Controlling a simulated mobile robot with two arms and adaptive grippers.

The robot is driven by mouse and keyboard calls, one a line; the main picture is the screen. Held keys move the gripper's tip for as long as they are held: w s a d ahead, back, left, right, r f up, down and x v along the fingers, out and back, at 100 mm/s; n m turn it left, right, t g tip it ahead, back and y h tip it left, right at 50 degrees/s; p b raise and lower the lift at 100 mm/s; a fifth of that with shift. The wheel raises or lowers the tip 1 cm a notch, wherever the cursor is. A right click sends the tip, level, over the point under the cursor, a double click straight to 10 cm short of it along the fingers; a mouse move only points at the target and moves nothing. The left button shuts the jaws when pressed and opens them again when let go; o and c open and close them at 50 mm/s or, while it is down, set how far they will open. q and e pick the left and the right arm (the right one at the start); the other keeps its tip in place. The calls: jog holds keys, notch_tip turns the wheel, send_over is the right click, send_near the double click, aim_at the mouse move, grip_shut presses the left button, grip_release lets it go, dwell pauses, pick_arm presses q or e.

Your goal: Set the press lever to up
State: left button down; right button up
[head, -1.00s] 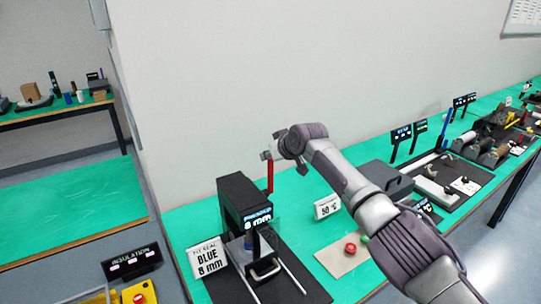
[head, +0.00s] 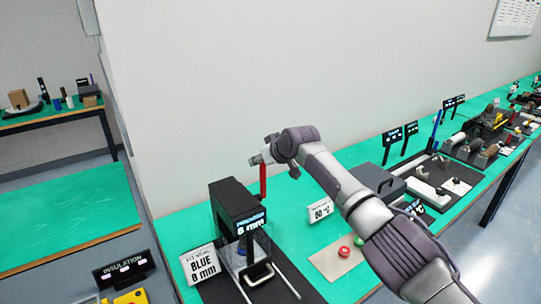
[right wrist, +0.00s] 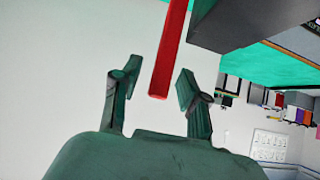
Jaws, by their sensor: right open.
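The press (head: 228,195) is a black block on the green bench in the head view, with a lit display reading 8 mm. Its red lever (head: 263,182) stands roughly upright at the press's right side. My right gripper (head: 258,160) is at the lever's upper end. In the right wrist view, the lever (right wrist: 170,50) reaches in from the top and its free end lies between the two spread fingers of my right gripper (right wrist: 158,78). A gap shows on both sides, so the fingers look apart from it. My left gripper is not in view.
A red button (head: 344,252) on a beige plate and a small temperature card (head: 320,211) are to the right. A grey box (head: 377,178) lies beyond my forearm. A wall rises behind the bench.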

jog(key=v, duration=1.1)
jog(key=shift+s, duration=0.15)
jog(key=shift+d, duration=0.1)
